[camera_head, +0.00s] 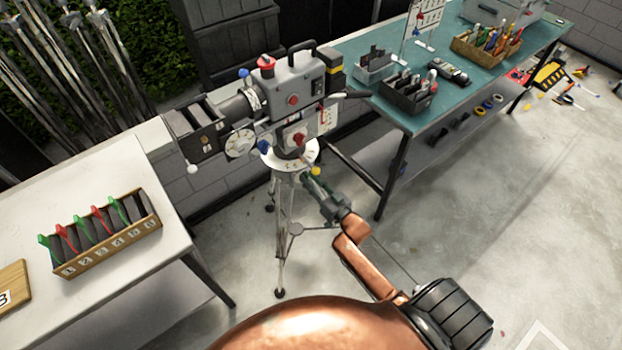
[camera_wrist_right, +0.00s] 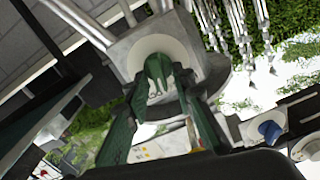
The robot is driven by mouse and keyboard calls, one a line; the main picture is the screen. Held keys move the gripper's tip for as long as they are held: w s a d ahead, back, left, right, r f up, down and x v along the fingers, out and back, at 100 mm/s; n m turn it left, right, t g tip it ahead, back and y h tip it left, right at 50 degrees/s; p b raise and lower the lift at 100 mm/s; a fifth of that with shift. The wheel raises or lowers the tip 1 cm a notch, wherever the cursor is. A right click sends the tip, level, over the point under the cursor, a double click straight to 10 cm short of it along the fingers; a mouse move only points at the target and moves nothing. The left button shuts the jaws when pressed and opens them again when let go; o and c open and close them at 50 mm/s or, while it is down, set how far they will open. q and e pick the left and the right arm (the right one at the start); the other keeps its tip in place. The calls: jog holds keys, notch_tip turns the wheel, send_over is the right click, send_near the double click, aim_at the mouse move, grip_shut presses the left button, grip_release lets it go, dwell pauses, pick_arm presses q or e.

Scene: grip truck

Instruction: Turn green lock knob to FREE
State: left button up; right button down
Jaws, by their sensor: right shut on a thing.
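The camera (camera_head: 292,95) stands on a tripod (camera_head: 281,230) between the two tables. My right gripper (camera_head: 308,180) reaches up from below right to just under the tripod head. In the right wrist view, the green lock knob (camera_wrist_right: 158,72) sits in front of a pale round disc (camera_wrist_right: 150,48). My right gripper (camera_wrist_right: 160,90) has its dark green fingers on both sides of the knob and is shut on it. In the head view the fingers hide the knob. I cannot read any FREE marking. My left gripper is not in view.
A red knob (camera_head: 299,139), a blue knob (camera_head: 263,146) and a yellow knob (camera_head: 315,171) are close by on the camera head. A white table (camera_head: 120,185) stands left, a teal workbench (camera_head: 445,105) right. The floor between is clear.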

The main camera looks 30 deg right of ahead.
jog(key=shift+a+n+p, duration=0.2)
jog(key=shift+n+p, duration=0.2)
jog(key=shift+n, duration=1.75)
jog(key=shift+a+n+p, duration=0.15)
jog(key=shift+n+p, duration=0.25)
jog(key=shift+n, duration=1.75)
jog(key=c, duration=2)
grip_release()
jog(key=s, duration=0.8)
jog(key=s+d, duration=0.1)
jog(key=s, duration=0.3)
jog(key=shift+f, duration=0.1)
